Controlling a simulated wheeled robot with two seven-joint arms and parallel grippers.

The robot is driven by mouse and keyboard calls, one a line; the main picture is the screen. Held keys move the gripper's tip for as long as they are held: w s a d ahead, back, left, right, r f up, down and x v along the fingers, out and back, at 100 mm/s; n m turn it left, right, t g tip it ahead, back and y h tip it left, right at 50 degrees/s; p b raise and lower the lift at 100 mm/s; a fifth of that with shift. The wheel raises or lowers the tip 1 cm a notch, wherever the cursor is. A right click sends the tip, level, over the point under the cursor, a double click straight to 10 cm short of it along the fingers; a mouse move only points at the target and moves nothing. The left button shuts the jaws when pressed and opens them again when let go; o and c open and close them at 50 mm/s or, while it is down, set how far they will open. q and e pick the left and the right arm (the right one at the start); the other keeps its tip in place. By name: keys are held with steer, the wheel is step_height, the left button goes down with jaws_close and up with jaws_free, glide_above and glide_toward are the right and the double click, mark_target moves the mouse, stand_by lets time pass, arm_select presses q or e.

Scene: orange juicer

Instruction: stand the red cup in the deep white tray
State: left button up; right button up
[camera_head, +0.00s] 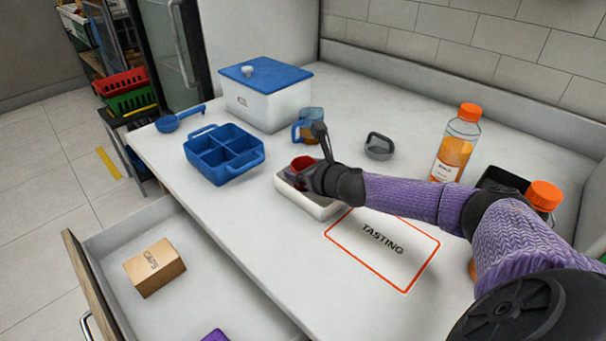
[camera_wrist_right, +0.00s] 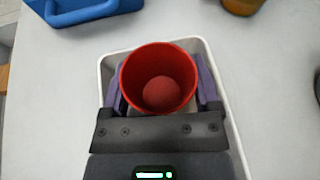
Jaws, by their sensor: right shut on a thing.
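The red cup (camera_wrist_right: 159,58) is upright between the two fingers of my right gripper (camera_wrist_right: 160,92), which is shut on it. In the right wrist view the cup lies within the outline of the deep white tray (camera_wrist_right: 214,72). In the head view the red cup (camera_head: 302,163) shows only in part behind my right gripper (camera_head: 308,176), over the white tray (camera_head: 318,209). The cup's base is hidden, so I cannot tell whether it touches the tray floor. My left gripper is not in view.
A blue divided caddy (camera_head: 224,176) stands left of the tray, and a blue-and-amber jug (camera_head: 309,125) behind it. A juice bottle (camera_head: 455,146) stands right. The TASTING mat (camera_head: 383,246) lies bare in front. An open drawer (camera_head: 190,290) holds a CAPS box (camera_head: 154,267).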

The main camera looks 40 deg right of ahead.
steer(key=o, duration=1)
steer(key=shift+o, duration=0.8)
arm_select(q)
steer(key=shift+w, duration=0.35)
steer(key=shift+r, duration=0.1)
arm_select(e)
steer(key=shift+s, duration=0.1)
steer(key=shift+s+r, duration=0.2)
steer(key=shift+s, duration=0.15)
steer(key=p+v, duration=0.2)
steer(key=v, duration=0.4)
steer(key=shift+r, duration=0.15)
steer(key=p+v, duration=0.3)
steer(key=v, duration=0.1)
steer(key=shift+s+r, duration=0.2)
steer(key=shift+s, duration=0.3)
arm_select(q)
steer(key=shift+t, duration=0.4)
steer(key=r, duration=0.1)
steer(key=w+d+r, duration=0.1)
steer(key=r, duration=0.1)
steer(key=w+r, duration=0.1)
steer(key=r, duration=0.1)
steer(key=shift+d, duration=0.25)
